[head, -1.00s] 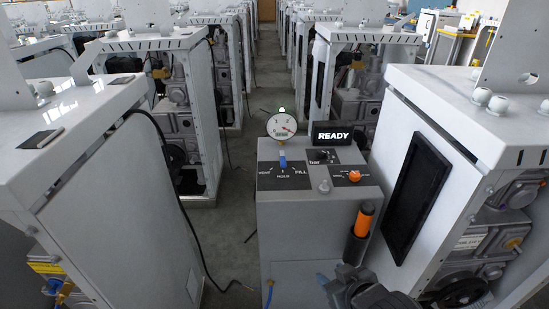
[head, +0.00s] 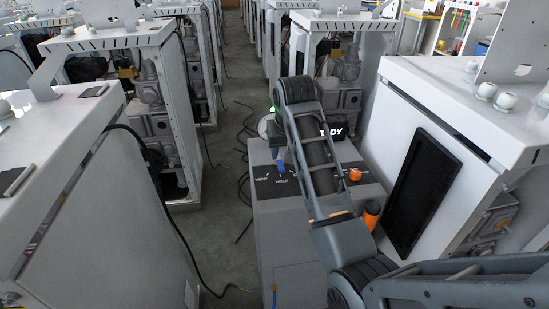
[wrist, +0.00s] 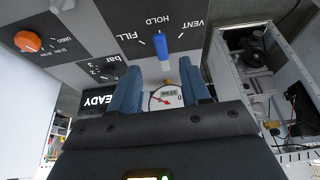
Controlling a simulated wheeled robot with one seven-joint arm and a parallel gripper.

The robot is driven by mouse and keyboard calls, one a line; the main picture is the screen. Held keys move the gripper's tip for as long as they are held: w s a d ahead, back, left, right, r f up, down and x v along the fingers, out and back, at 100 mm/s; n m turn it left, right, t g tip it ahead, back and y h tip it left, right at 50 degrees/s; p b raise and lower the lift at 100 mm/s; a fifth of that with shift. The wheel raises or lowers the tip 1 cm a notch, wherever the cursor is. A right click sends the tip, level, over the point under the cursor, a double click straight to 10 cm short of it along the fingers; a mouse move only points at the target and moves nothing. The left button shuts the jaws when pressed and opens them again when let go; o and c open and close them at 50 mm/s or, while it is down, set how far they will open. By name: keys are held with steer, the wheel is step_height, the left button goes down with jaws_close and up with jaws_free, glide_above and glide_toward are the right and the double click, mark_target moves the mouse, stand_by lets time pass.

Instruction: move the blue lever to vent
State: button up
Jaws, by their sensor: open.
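The blue lever (head: 281,166) stands on the dark label plate of the grey dispenser, near the HOLD mark. In the wrist view the lever (wrist: 161,47) points towards HOLD, between FILL on the left and VENT on the right. My gripper (wrist: 162,88) is open, its two blue fingers apart with nothing held between them. In that picture the lever shows just beyond the fingertips, roughly in line with the gap, and no contact is visible. In the head view my arm hides much of the panel and most of the gripper.
The pressure gauge (wrist: 166,97) shows between my fingers in the wrist view. White machine cabinets (head: 95,215) stand on both sides, with black cables on the aisle floor.

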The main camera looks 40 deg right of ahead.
mark_target(281, 166)
steer(key=shift+p+x, duration=0.45)
steer(key=shift+x, duration=3.3)
steer(key=shift+w+r, duration=0.1)
steer(key=shift+w, duration=0.1)
jaws_close()
